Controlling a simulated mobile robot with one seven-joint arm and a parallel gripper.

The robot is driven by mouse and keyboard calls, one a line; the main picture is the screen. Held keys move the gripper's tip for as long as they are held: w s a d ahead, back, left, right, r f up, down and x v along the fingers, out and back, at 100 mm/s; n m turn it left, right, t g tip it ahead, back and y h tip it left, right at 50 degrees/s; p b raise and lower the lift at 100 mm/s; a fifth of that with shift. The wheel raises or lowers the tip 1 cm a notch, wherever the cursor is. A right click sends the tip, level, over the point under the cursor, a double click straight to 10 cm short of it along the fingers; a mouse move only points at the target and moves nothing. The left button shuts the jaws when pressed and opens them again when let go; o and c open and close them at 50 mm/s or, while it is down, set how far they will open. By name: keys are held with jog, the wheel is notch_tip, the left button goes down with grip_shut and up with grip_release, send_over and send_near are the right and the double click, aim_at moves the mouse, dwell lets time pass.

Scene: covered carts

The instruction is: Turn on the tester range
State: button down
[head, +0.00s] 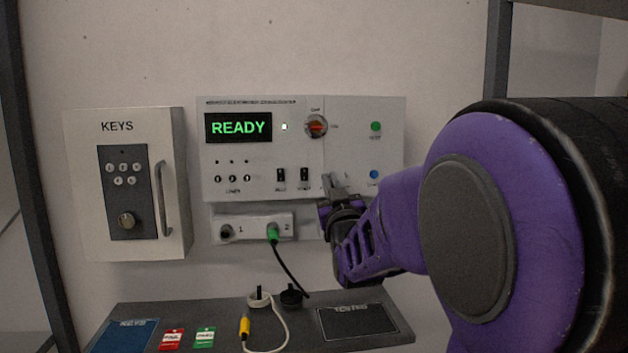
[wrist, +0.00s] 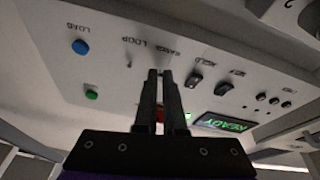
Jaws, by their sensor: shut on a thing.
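The tester is a pale panel (head: 365,150) on the wall, with a lit green READY display (head: 238,127). In the wrist view the panel appears upside down, with the READY display (wrist: 225,122) at right. My gripper (head: 334,182) is at the panel's lower middle, right of two black rocker switches. In the wrist view my gripper's fingers (wrist: 161,72) are nearly together, and their tips meet the panel just below the RANGE label (wrist: 172,51). They are shut on the range switch, which the fingers hide. Its position cannot be seen.
A red-orange rotary knob (head: 317,126), a green button (head: 375,127) and a blue button (head: 374,174) are on the panel. A green plug (head: 272,233) with a black cable sits below. A KEYS box (head: 128,185) is left. A shelf (head: 225,330) holds tags and leads.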

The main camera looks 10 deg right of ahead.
notch_tip(320, 180, up, 2)
jog(key=g+p, duration=0.1)
jog(key=p, duration=0.1)
jog(key=g+p, duration=0.1)
jog(key=p, duration=0.1)
jog(key=g+p, duration=0.1)
jog(key=p, duration=0.1)
jog(key=shift+s+r+g, duration=0.1)
jog(key=shift+r+g, duration=0.15)
jog(key=shift+g, duration=0.15)
jog(key=g+p, duration=0.1)
jog(key=g, duration=0.1)
jog(key=shift+f+g, duration=0.1)
jog(key=shift+g, duration=0.3)
jog(key=shift+r+g+b, duration=0.2)
jog(key=shift+g+b, duration=0.55)
jog(key=shift+g, duration=0.05)
jog(key=c, duration=1)
grip_release()
jog(key=shift+w, duration=0.2)
jog(key=shift+s+r, duration=0.1)
